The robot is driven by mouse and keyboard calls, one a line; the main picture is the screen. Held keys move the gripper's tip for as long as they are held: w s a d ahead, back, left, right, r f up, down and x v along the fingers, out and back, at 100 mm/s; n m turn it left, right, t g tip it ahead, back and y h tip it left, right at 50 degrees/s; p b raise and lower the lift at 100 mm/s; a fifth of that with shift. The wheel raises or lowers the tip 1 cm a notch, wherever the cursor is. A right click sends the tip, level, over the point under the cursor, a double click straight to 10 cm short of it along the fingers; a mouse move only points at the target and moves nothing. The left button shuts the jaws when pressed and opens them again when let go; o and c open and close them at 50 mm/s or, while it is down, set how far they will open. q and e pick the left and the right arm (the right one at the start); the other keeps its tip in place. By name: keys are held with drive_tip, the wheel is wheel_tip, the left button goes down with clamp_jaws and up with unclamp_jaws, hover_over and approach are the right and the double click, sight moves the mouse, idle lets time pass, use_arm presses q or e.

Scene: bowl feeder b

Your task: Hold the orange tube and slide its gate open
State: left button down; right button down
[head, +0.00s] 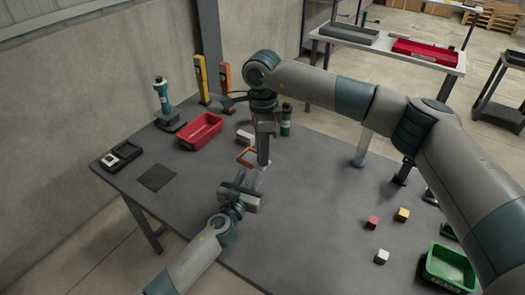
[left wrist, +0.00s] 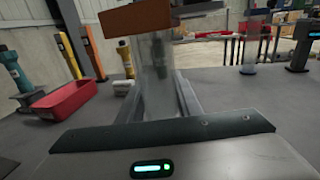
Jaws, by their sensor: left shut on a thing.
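The orange tube is a clear tube (left wrist: 156,85) with an orange collar (left wrist: 137,18) at its top. It stands between the fingers of my left gripper (left wrist: 158,105), which is shut on it. In the head view my left gripper (head: 240,196) is over the table, with the orange collar (head: 246,158) just beyond it. My right gripper (head: 264,150) points down from above, beside the collar in the picture. Whether it touches the collar or the gate is unclear. Its finger gap is hidden, and the gate's position cannot be made out.
A red bin (head: 200,131) and a green bottle (head: 286,120) stand behind. A blue-based clear tube (head: 361,148) stands to the right. Small red (head: 372,222), yellow (head: 402,214) and white (head: 381,256) cubes lie near a green bin (head: 450,268). The table's front middle is clear.

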drive_tip(key=s+d, duration=0.2)
drive_tip(key=d, duration=0.1)
drive_tip(key=shift+s+d, duration=0.3)
drive_tip(key=shift+s, duration=0.05)
drive_tip(key=c, duration=1.5)
unclamp_jaws()
drive_tip(key=shift+a+r, duration=0.1)
wheel_tip(320, 180, up, 12)
drive_tip(key=shift+f, duration=0.1)
